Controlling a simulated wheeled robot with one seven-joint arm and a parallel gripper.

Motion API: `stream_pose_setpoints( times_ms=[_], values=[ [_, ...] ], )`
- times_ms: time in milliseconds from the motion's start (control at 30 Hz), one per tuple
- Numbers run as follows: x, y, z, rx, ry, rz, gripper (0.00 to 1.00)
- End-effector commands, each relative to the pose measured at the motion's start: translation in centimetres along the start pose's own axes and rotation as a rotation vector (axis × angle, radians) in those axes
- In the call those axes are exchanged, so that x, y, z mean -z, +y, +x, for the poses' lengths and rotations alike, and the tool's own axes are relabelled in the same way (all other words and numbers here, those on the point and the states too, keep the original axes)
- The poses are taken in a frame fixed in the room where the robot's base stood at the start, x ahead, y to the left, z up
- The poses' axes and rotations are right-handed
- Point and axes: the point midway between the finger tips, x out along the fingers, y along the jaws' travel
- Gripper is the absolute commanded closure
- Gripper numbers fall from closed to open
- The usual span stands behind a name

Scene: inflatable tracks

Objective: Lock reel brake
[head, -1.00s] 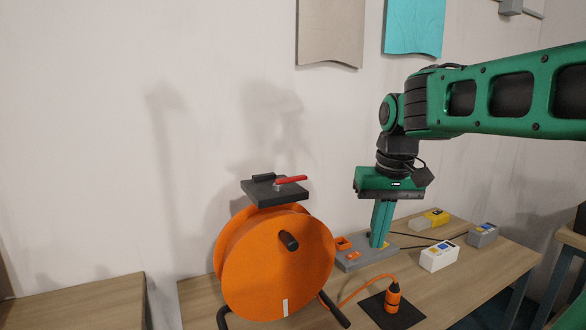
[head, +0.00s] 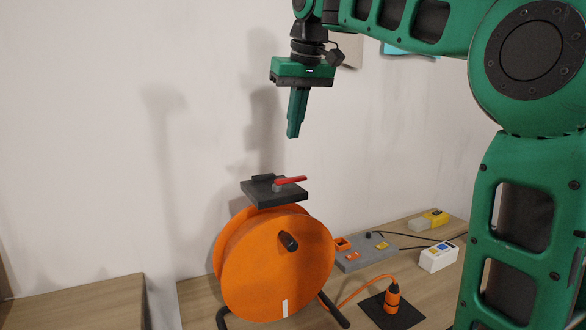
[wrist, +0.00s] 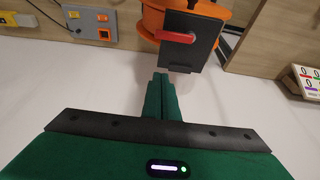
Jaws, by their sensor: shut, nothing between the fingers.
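The orange cable reel (head: 275,262) stands on the wooden table in the head view. A black plate (head: 272,192) sits on top of it, with the red brake lever (head: 290,181) pointing to the right. In the wrist view the red lever (wrist: 176,37) lies across the black plate (wrist: 192,55) at the top centre, with part of the orange reel (wrist: 152,20) behind. My gripper (head: 292,136) is shut and empty, pointing down above the plate and clear of the lever. The fingertips also show in the wrist view (wrist: 160,77).
A grey panel (head: 352,266) with orange sockets lies right of the reel. An orange plug (head: 392,297) with a cable stands on a black mat (head: 378,316). A white box (head: 438,258) and a yellow-grey block (head: 430,220) sit farther right. The wall is close behind.

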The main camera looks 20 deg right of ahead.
Motion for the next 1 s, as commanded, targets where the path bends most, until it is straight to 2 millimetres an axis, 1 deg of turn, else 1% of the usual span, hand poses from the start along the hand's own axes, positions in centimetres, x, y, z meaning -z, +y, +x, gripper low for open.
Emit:
stream_pose_setpoints(
  times_ms=[267, 367, 467, 567, 933, 1000],
  values=[
    [0.0, 0.0, 0.1, 0.0, -0.001, 0.001, 1.0],
    [-0.1, 0.0, 0.6, 0.001, -0.002, 0.002, 1.0],
    [-0.1, 0.0, 1.7, 0.002, -0.003, 0.003, 1.0],
    [-0.1, 0.1, 3.3, 0.001, -0.004, 0.002, 1.0],
    [-0.1, 0.1, 10.2, 0.001, -0.004, 0.002, 1.0],
    [-1.1, 0.1, 9.7, 0.0, 0.0, 0.002, 1.0]
  ],
)
